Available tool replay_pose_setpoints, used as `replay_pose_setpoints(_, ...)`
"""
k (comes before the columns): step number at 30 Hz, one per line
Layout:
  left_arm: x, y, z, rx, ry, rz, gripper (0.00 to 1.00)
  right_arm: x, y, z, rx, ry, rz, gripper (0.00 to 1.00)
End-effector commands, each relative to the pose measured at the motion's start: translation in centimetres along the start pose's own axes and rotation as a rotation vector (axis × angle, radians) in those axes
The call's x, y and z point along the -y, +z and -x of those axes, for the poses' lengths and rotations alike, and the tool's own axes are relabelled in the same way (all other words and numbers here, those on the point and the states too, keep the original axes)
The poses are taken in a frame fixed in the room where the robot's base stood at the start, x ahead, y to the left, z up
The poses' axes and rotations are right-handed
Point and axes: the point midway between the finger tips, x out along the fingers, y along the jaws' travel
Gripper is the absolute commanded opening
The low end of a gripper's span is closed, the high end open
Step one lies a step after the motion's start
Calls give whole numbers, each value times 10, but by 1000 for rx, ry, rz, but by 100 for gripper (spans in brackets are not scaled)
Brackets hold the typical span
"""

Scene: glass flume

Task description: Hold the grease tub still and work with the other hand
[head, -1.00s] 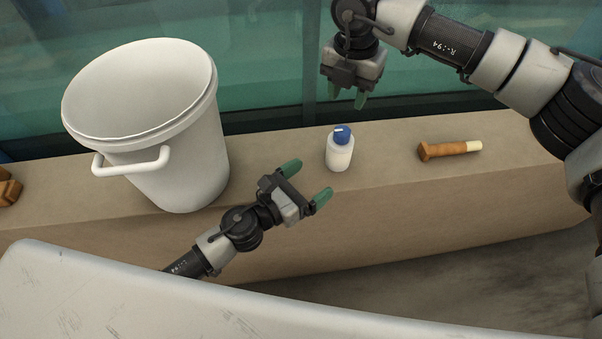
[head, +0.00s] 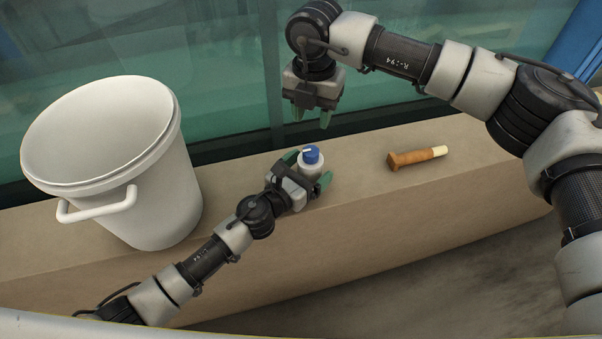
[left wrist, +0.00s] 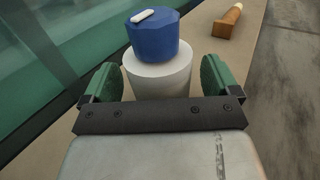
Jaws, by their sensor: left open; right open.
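The grease tub is a small white tub (head: 312,169) with a blue lid (head: 311,155), standing upright on the ledge. In the left wrist view the white tub (left wrist: 160,78) and its blue lid, with a small white piece on top, stand between the green fingers. My left gripper (head: 307,171) is open, one finger on each side of the tub; a gap shows at least beside the right finger. The tub's lower part is hidden by the gripper. My right gripper (head: 312,115) is open and empty above and behind the tub, fingers pointing down.
A big white bucket (head: 165,200) with a handle stands on the ledge (head: 355,200) to the left. A brown tool with a pale tip (head: 415,157) lies to the right. Green glass (head: 215,60) rises behind. The ledge's front edge drops to a grey floor.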

Motion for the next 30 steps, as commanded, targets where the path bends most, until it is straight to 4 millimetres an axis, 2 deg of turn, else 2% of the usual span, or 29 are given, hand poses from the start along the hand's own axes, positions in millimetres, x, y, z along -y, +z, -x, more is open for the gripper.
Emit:
replay_pose_setpoints(7, 0, 0, -1, 0, -1, 0, 90, 0, 0, 0, 0, 0, 0, 43)
replay_pose_setpoints(18, 0, 0, 0, 0, 0, 0, 34, 0, 0, 0, 0, 0, 0, 43)
replay_pose_setpoints(23, 0, 0, 0, 0, 0, 0, 33, 0, -1, 3, -1, 0, -49, 63)
replay_pose_setpoints(30, 0, 0, 0, 0, 0, 0, 33, -1, -1, 15, -2, 0, -288, 63)
